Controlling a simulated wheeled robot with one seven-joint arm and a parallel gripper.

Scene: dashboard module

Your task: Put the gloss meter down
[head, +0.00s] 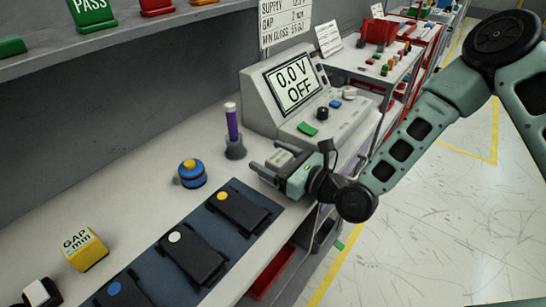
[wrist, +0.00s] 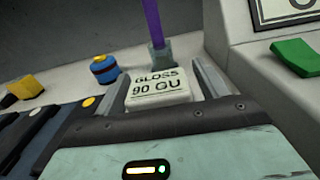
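The gloss meter (wrist: 158,85) is a small pale box marked "GLOSS 90 GU" in the wrist view. It lies between the fingers of my gripper (wrist: 165,80). A gap shows between the box and the right finger, and the left finger is very close to it. In the head view the gloss meter (head: 281,158) is partly hidden between the fingers of my gripper (head: 270,160), low over the bench (head: 150,160) near its front edge. My gripper looks open around it. Whether its underside touches the bench is hidden.
A purple rod in a grey holder (head: 234,148) and a blue, yellow-topped knob (head: 191,174) stand beside my gripper. A meter console (head: 278,115) reading "0.0 V OFF" is behind. Black modules lie on a dark mat (head: 262,216).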

